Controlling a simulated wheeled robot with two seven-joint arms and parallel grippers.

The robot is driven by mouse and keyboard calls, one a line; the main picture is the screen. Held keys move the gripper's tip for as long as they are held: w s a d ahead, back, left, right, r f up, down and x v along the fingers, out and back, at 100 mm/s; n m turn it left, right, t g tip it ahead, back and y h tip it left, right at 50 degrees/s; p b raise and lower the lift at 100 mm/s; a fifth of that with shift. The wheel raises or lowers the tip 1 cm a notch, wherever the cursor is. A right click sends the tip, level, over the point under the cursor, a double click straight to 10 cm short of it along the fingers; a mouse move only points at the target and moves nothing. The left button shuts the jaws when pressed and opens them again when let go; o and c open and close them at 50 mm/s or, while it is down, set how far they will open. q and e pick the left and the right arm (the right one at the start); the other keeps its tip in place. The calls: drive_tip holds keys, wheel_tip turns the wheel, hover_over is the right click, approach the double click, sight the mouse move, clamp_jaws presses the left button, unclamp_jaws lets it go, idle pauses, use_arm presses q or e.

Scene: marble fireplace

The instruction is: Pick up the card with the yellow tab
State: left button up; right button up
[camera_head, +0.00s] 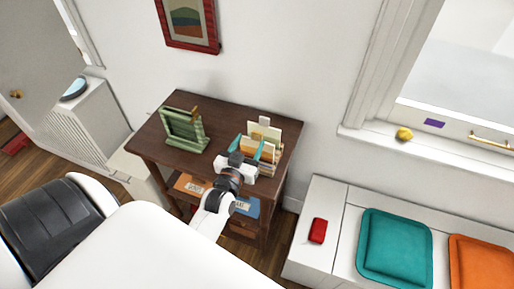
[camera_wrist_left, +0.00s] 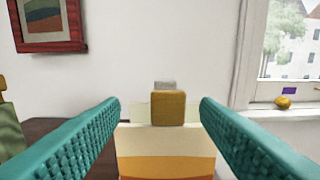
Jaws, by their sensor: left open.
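In the left wrist view a card with a mustard-yellow tab (camera_wrist_left: 168,108) stands upright straight ahead, its face banded cream and orange (camera_wrist_left: 165,150). A paler card with a grey-white tab (camera_wrist_left: 165,85) stands behind it; this tab also shows in the head view (camera_head: 264,122). The cards stand in a group at the right of the dark wooden table (camera_head: 160,133). My left gripper (camera_head: 248,146) is open, with its teal fingers on either side of the yellow tab in the wrist view (camera_wrist_left: 160,110). I cannot tell whether they touch the card. My right gripper is not in view.
A green slatted stand (camera_head: 184,130) with a brown piece on top is at the table's left. A lower shelf holds orange (camera_head: 192,186) and blue (camera_head: 247,207) items. A white bench with a red object (camera_head: 318,230) and a teal cushion (camera_head: 395,248) stands right. The wall is behind.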

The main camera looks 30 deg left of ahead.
sight(256, 137)
use_arm(q)
drive_tip(key=shift+x, duration=0.8)
drive_tip(key=x, duration=0.1)
drive_tip(key=p+x, duration=0.1)
drive_tip(key=x, duration=0.1)
drive_tip(key=p+x, duration=0.1)
drive_tip(key=shift+w+d+f, duration=0.15)
drive_tip(key=shift+w+d, duration=0.15)
drive_tip(key=shift+w, duration=0.2)
drive_tip(key=shift+w+f, duration=0.1)
drive_tip(key=shift+w, duration=0.1)
drive_tip(key=shift+c, duration=0.6)
clamp_jaws()
